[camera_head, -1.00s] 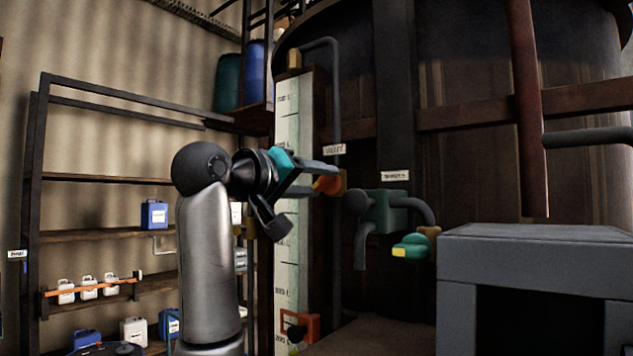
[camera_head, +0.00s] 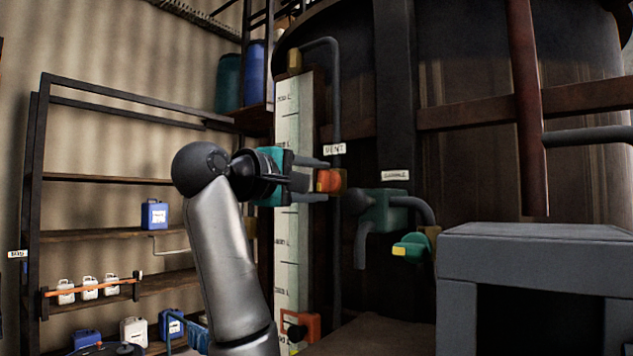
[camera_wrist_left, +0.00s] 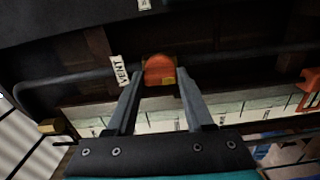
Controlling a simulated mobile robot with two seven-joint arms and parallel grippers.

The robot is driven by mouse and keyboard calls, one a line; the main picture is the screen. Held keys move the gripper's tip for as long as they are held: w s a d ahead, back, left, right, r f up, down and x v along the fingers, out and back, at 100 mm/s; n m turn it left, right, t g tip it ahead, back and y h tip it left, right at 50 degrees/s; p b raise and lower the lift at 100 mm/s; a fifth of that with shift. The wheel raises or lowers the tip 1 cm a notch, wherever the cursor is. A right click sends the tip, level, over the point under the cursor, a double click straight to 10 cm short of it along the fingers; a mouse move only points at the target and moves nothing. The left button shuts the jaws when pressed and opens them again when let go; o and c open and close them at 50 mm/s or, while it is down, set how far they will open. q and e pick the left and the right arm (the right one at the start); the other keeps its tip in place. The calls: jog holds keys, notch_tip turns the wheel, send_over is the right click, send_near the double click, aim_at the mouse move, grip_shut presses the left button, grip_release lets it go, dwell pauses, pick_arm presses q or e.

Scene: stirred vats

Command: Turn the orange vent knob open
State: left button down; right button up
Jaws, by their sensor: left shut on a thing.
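The orange vent knob (camera_head: 328,181) sits on a pipe fitting below the white VENT label (camera_head: 334,149), beside the tall level scale. In the left wrist view the knob (camera_wrist_left: 159,70) shows a yellow mark at its lower right. My left gripper (camera_head: 320,180) comes in from the left with one finger above the knob and one below. In the left wrist view my left gripper (camera_wrist_left: 160,77) has a finger on each side of the knob and is shut on it. The exact contact at the fingertips is hard to see. My right gripper is not in view.
A teal sample valve knob (camera_head: 411,248) sits to the lower right, under a second label (camera_head: 395,175). A grey block-like stand (camera_head: 535,240) fills the lower right. An orange bracket (camera_head: 312,326) sits low on the scale (camera_head: 287,235). Shelves (camera_head: 95,236) with jugs stand at left.

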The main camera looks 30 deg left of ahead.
pick_arm(q)
jog(key=shift+n, duration=0.5)
jog(key=shift+c, duration=1.4)
grip_release()
jog(key=s+a+b, duration=0.1)
jog(key=s+b, duration=0.4)
jog(key=s, duration=1)
jog(key=shift+s+b, duration=0.15)
jog(key=shift+b, duration=0.25)
jog(key=shift+a, duration=0.1)
